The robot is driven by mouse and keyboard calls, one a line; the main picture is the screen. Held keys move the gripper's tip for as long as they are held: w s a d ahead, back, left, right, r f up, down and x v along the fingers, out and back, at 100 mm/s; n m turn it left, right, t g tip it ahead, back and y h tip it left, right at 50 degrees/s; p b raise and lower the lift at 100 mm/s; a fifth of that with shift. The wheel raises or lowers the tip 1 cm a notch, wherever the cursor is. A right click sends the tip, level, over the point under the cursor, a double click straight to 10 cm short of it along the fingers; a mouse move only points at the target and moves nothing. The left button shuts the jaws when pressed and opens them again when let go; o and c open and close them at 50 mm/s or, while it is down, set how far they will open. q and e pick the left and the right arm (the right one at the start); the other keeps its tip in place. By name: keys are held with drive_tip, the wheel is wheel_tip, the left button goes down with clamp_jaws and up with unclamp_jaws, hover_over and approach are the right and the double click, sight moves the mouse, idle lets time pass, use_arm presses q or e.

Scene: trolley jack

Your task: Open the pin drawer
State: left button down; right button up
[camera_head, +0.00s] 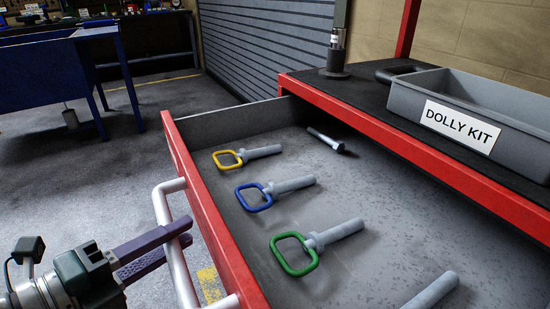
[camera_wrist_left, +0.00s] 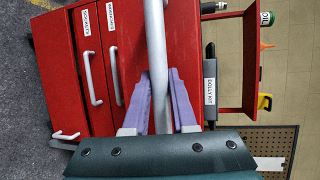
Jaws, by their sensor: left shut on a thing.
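A ringless bolt (camera_head: 325,140) lies at the back, and a grey shaft (camera_head: 432,291) is cut off by the bottom edge. My left gripper (camera_head: 180,234) has its purple fingers shut around the drawer's pale bar handle (camera_head: 163,208). In the left wrist view the handle (camera_wrist_left: 154,45) runs between the fingers (camera_wrist_left: 160,100). My right gripper is not in view.
A grey DOLLY KIT tray (camera_head: 405,100) stands on the red-edged trolley top (camera_head: 430,167) at right. Shut red drawers (camera_wrist_left: 85,60) with handles show in the left wrist view. A blue bench (camera_head: 60,75) stands at back left. Floor left of the drawer is clear.

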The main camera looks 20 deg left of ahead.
use_arm(q)
drive_tip(key=shift+s+a, duration=0.35)
drive_tip(key=shift+s, duration=0.15)
drive_tip(key=c, duration=0.7)
unclamp_jaws()
drive_tip(key=shift+c, duration=0.2)
drive_tip(key=v, duration=1)
drive_tip(key=shift+w, duration=0.1)
